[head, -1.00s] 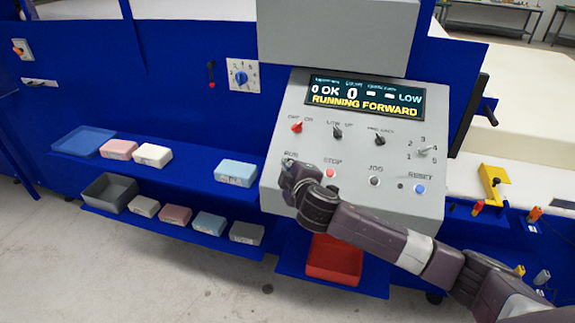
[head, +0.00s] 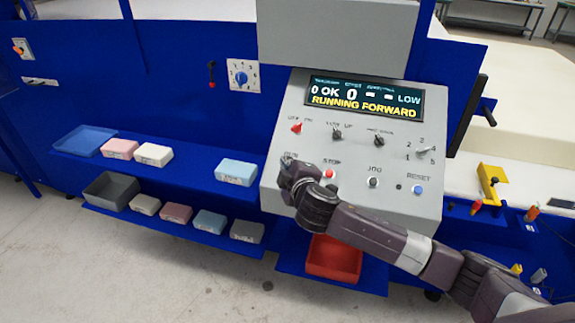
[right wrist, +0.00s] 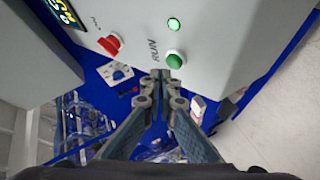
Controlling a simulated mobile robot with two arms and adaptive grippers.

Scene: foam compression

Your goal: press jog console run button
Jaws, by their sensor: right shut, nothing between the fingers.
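The grey jog console (head: 430,200) has a display (head: 365,97) reading "0 OK 0 LOW" and "RUNNING FORWARD". Its green RUN button (right wrist: 174,60) shows in the right wrist view, with a lit green lamp (right wrist: 173,24) near it. In the head view my right gripper (head: 286,163) covers the button. In the right wrist view the same gripper (right wrist: 160,75) is shut and empty, its fingertips right beside the button. I cannot tell whether they touch it. My left gripper is not in view.
The red STOP button (head: 330,173) is close beside my right gripper, with the JOG button (head: 373,182) and blue RESET button (head: 418,189) farther right. A red tray (head: 334,258) sits below the console. Blue shelves with several foam blocks are at left.

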